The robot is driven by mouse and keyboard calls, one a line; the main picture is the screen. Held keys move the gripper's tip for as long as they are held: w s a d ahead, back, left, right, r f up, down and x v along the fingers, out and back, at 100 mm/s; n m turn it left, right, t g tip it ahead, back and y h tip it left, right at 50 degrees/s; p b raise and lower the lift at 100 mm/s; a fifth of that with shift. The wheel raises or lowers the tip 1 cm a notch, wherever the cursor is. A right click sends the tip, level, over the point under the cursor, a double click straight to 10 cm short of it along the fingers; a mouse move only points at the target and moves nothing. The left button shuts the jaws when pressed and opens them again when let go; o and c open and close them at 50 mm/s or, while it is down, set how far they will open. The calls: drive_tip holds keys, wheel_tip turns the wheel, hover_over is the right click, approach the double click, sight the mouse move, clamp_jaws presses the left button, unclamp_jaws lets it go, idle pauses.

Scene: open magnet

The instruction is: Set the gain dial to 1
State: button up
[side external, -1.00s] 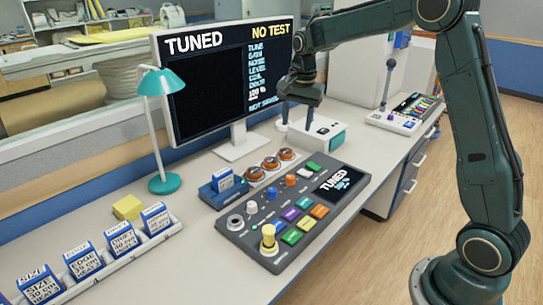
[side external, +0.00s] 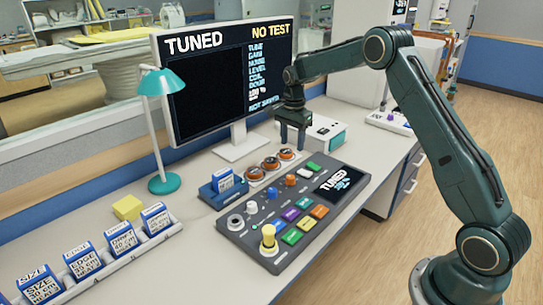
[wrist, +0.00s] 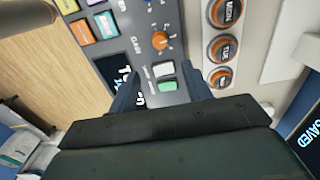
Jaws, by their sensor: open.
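The control panel (side external: 262,248) lies on the desk with coloured buttons and knobs. A small orange knob (side external: 290,180) with marks around it stands near its far edge, and it also shows in the wrist view (wrist: 160,41). My gripper (side external: 292,146) is open and empty, fingers down, above the desk beyond the panel's far edge. In the wrist view its fingers (wrist: 160,88) point toward the panel, with a white and a green button between them.
Three larger orange dials (side external: 271,163) sit on a strip behind the panel. A monitor (side external: 205,90) reading TUNED and NO TEST stands at the back. A white box (side external: 328,133) is close to my gripper. A teal lamp (side external: 155,125) and several cards (side external: 78,260) are at left.

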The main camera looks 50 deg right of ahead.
sight(291, 177)
wheel_tip(291, 177, down, 13)
drive_tip(key=shift+f, duration=0.1)
idle(0.6)
drive_tip(key=c, duration=1)
